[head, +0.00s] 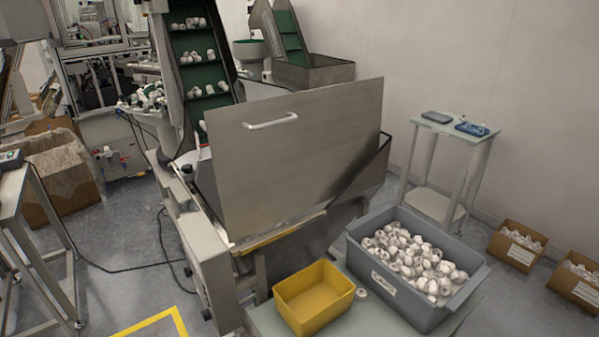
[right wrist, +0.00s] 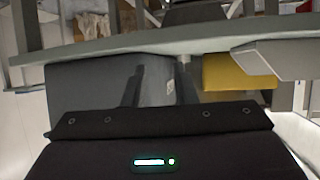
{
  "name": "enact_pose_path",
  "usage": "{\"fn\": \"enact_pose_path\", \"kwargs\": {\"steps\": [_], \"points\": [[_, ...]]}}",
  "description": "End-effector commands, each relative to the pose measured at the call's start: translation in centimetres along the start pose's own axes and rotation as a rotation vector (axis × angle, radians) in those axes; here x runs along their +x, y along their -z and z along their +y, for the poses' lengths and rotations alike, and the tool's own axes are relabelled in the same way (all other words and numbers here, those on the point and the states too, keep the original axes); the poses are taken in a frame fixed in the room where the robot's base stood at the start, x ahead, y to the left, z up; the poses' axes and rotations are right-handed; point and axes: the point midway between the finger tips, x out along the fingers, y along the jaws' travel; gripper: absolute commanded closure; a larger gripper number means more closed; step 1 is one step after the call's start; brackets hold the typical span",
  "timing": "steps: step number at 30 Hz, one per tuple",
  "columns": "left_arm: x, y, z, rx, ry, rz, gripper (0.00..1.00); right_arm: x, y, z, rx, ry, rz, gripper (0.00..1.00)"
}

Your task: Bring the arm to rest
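Neither of my arms shows in the head view. In the right wrist view, the dark body of my right gripper fills the bottom. Its two fingers (right wrist: 160,76) reach up from it and stand apart, with nothing seen held between them. Behind the fingers is the grey crate (right wrist: 85,88), with the yellow bin (right wrist: 238,72) to its right; the picture appears upside down. In the head view the grey crate (head: 398,300) holds many white caps, and the yellow bin (head: 313,298) beside it looks empty. My left gripper is not seen.
Both containers stand on a pale table (head: 262,322), with a small white cap (head: 361,293) between them. A steel hopper with a raised lid (head: 300,150) stands behind. A side table (head: 455,128) and cardboard boxes (head: 515,246) are at right. Floor shows between them.

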Motion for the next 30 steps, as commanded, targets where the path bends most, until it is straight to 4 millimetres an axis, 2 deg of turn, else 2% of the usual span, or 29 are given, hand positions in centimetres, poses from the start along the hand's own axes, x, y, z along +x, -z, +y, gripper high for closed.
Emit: {"fn": "enact_pose_path", "kwargs": {"steps": [5,8,9,11,12,14,15,18,21,24,27,30], "points": [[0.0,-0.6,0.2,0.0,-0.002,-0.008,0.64,-0.1,-7.7,0.7,0.031,-0.107,-0.126,0.75],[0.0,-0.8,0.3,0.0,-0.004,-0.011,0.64,-0.6,-14.0,-0.2,0.052,-0.169,-0.244,0.75],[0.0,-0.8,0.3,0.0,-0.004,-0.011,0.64,-0.9,-16.9,-1.0,0.06,-0.189,-0.3,0.75],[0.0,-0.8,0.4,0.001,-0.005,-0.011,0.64,-1.5,-21.2,-2.7,0.073,-0.211,-0.394,0.75],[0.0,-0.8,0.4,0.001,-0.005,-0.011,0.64,-2.0,-23.8,-4.1,0.078,-0.219,-0.454,0.75],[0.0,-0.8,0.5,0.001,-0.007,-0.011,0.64,-2.8,-27.7,-6.6,0.084,-0.22,-0.548,0.75],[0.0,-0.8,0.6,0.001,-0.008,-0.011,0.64,-3.4,-30.0,-8.5,0.088,-0.215,-0.609,0.75],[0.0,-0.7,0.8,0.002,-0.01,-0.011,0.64,-5.1,-34.9,-13.6,0.09,-0.184,-0.753,0.75],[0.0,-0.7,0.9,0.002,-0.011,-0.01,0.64,-6.8,-38.2,-18.3,0.084,-0.14,-0.87,0.75],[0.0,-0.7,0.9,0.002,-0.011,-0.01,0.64,-8.1,-40.3,-21.8,0.077,-0.1,-0.952,0.75],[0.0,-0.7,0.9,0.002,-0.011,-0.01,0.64,-8.9,-41.3,-23.9,0.07,-0.072,-0.998,0.75],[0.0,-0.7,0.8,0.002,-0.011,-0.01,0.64,-9.3,-41.7,-24.7,0.066,-0.061,-1.017,0.75]]}}
